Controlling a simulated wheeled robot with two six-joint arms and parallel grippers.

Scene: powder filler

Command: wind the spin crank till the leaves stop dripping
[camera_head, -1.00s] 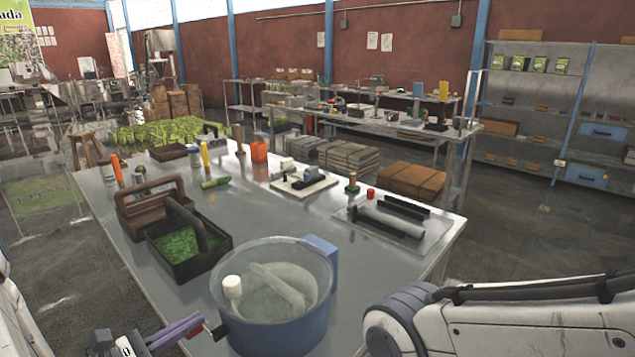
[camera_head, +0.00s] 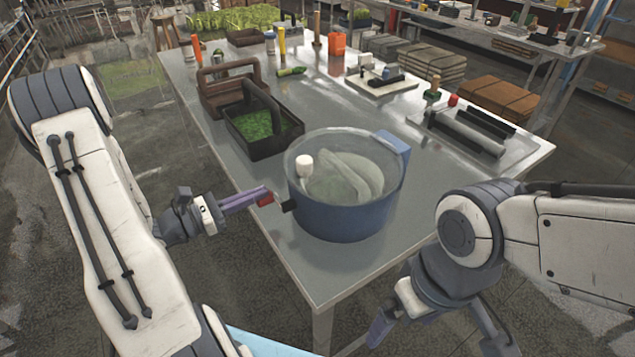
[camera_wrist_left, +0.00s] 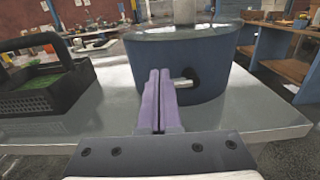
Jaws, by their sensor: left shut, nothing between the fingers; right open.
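A round blue spinner tub (camera_head: 335,220) with a clear lid stands near the table's front corner. It also shows in the left wrist view (camera_wrist_left: 205,62). A white upright knob (camera_head: 304,165) sits on the lid's left side; pale shapes inside are blurred. A short black fitting (camera_head: 289,206) juts from the tub's left wall. My left gripper (camera_head: 266,192) is shut and empty, its purple fingers pointing at the tub wall beside this fitting. A small red piece (camera_head: 265,199) shows at its tips; contact cannot be told. My right gripper (camera_head: 440,338) is open, low at front right.
A black crate of green leaves (camera_head: 292,140) and a brown wooden carrier (camera_head: 203,92) stand left of and behind the tub. A blue block (camera_head: 393,150) adjoins the tub's back right. A tray with black bars (camera_head: 465,125) lies farther right. The metal tabletop (camera_head: 340,275) is bare in front.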

